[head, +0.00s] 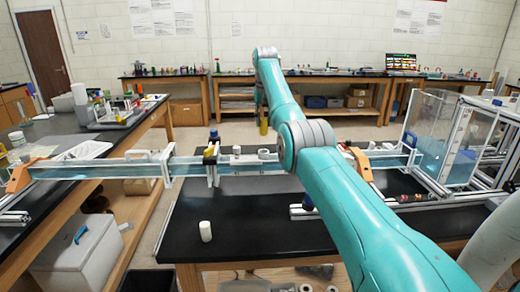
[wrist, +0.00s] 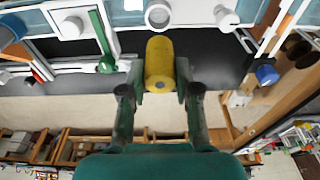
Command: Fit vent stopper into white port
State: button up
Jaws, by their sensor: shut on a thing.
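My gripper (wrist: 161,84) is shut on a yellow cylinder, which I take to be the vent stopper (wrist: 160,62). The stopper sits between the two fingers, and its round grey-centred end faces the camera. In the head view the stopper (head: 264,127) hangs above and behind the clear channel, apart from it. A white round port (wrist: 158,14) with a grey opening shows at the top of the wrist view, beyond the stopper and apart from it. In the head view a white ring-like fitting (head: 265,153) is on the channel; whether it is the same port I cannot tell.
The long clear channel (head: 100,168) crosses the black bench. Another white fitting (wrist: 226,17) is right of the port. A green-handled part (wrist: 104,50) and a blue knob (wrist: 266,74) are nearby. A white cylinder (head: 205,231) stands on the bench front. A clear tank (head: 440,135) is at right.

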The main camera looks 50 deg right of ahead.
aim_at(264, 121)
notch_tip(264, 121, down, 9)
jog(key=shift+f, duration=0.15)
dwell(0.4)
jog(key=shift+f, duration=0.1)
jog(key=o, duration=1)
jog(key=shift+o, duration=0.2)
jog(key=r, duration=0.4)
jog(key=s+a+r, duration=0.1)
jog(key=r, duration=0.7)
jog(key=shift+s+a, duration=0.15)
jog(key=shift+a, duration=0.05)
jog(key=shift+s, duration=0.1)
